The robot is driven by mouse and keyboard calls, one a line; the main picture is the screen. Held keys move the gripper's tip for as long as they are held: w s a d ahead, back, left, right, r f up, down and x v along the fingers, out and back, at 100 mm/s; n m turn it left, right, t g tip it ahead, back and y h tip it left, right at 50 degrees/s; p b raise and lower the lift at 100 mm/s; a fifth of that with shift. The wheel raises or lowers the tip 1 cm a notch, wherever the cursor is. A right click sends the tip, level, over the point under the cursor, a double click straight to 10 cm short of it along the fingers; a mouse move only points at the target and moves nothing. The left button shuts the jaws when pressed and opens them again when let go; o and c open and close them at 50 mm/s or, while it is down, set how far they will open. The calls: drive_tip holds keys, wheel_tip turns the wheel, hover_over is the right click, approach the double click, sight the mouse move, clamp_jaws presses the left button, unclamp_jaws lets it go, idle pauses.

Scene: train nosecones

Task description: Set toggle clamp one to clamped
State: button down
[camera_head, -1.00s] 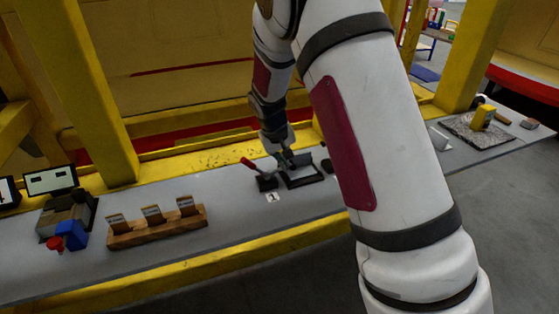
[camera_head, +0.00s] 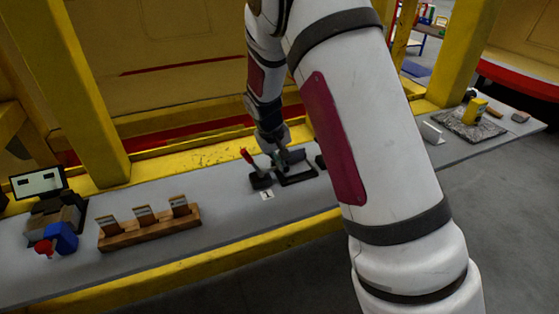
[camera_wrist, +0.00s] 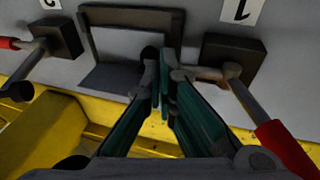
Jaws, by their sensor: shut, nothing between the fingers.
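Toggle clamp one (camera_head: 261,183) stands by the label "1" on the grey bench, with a black base and a red handle (camera_head: 244,155) tilted up to the left. In the wrist view its black base (camera_wrist: 232,58) is at the upper right, and its grey lever runs down to the red grip (camera_wrist: 285,148). My gripper (camera_wrist: 160,65) is shut and empty, its fingertips beside the short bar (camera_wrist: 205,73) of the clamp; whether they touch cannot be told. In the head view my gripper (camera_head: 279,160) is small and partly dark against the fixture.
A black frame with a grey plate (camera_wrist: 125,50) lies between clamp one and a second red-handled clamp (camera_wrist: 57,38). A wooden block with cards (camera_head: 150,229) stands left on the bench. Yellow beams (camera_head: 95,90) rise behind. The bench front is clear near label "1" (camera_head: 267,195).

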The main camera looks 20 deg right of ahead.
drive_tip(key=shift+r, duration=0.1)
wheel_tip(320, 180, up, 14)
drive_tip(key=s, duration=0.2)
drive_tip(key=shift+s+a+f+p, duration=0.25)
drive_tip(key=shift+s+a+p, duration=0.1)
drive_tip(key=shift+s+p, duration=0.1)
